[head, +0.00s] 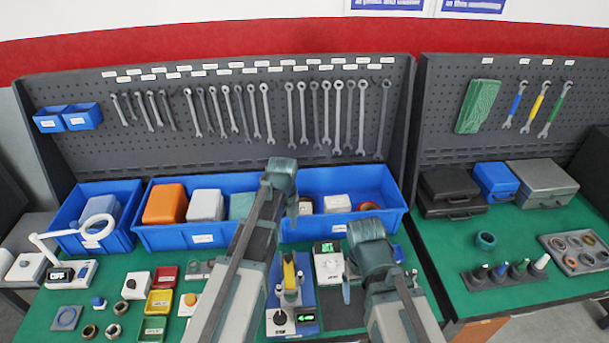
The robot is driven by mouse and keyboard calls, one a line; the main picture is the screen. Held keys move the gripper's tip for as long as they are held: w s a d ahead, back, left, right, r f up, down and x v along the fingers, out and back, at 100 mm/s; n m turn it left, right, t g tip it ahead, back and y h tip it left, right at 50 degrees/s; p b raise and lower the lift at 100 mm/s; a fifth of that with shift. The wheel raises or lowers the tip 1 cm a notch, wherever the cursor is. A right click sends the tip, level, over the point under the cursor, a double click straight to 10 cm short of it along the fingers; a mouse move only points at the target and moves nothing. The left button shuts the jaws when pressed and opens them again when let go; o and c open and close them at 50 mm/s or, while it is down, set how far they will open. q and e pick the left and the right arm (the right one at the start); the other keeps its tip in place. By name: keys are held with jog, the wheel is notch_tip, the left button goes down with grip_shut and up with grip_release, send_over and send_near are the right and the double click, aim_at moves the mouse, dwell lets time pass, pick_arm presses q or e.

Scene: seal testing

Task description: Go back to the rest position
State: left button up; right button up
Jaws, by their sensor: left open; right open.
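My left gripper (291,208) is raised in front of the blue bin row, pointing down at the end of the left arm. It is open and I see nothing held in it; its fingertips are hard to make out. My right gripper (378,284) is lower and further right, over the green table beside a white device (329,266). It is open and looks empty, partly hidden by my own arm. A blue test fixture (305,301) with a yellow part (290,272) stands on the table between the two arms.
Blue bins (180,237) holding boxes line the back, below a pegboard (240,70) of wrenches. A magnifier lamp (72,262), small trays (159,301) and rings (90,331) lie at left. The right bench (445,262) carries cases (541,184) and a ring tray (580,250).

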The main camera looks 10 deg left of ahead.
pick_arm(q)
jog(key=s+d+f+n+b, duration=0.5)
jog(key=s+n, duration=0.3)
jog(key=n, duration=0.2)
jog(key=s+d+f+n+y+b, duration=0.1)
jog(key=s+d+f+n+b, duration=0.5)
jog(key=s+n, duration=0.3)
jog(key=shift+f+n+b, duration=0.5)
jog(key=shift+f+b, duration=0.1)
jog(key=shift+b, duration=0.05)
pick_arm(e)
notch_tip(320, 180, down, 12)
jog(key=shift+f, duration=0.15)
